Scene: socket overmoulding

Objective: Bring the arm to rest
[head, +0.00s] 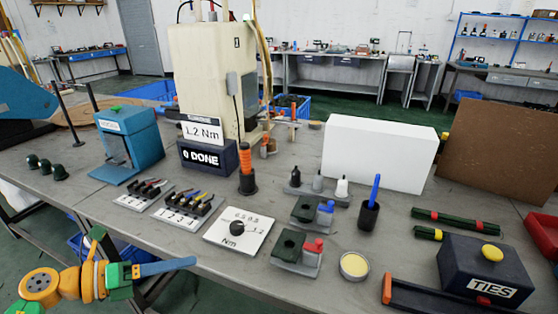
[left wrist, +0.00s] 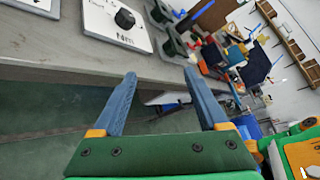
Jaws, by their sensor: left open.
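My left gripper (head: 190,264) is in front of the table's near edge, at the lower left of the head view. Its arm is orange, yellow and green, with blue fingers. In the left wrist view the two blue fingers of the left gripper (left wrist: 160,74) stand wide apart with nothing between them. Floor and the table's edge show beyond them. My right gripper is in neither view.
The grey table (head: 150,222) carries a Nm dial plate (head: 238,235), a blue press (head: 130,143), a DONE box (head: 208,158), a white block (head: 378,152) and a TIES box (head: 485,268). Open floor lies before the table at lower left.

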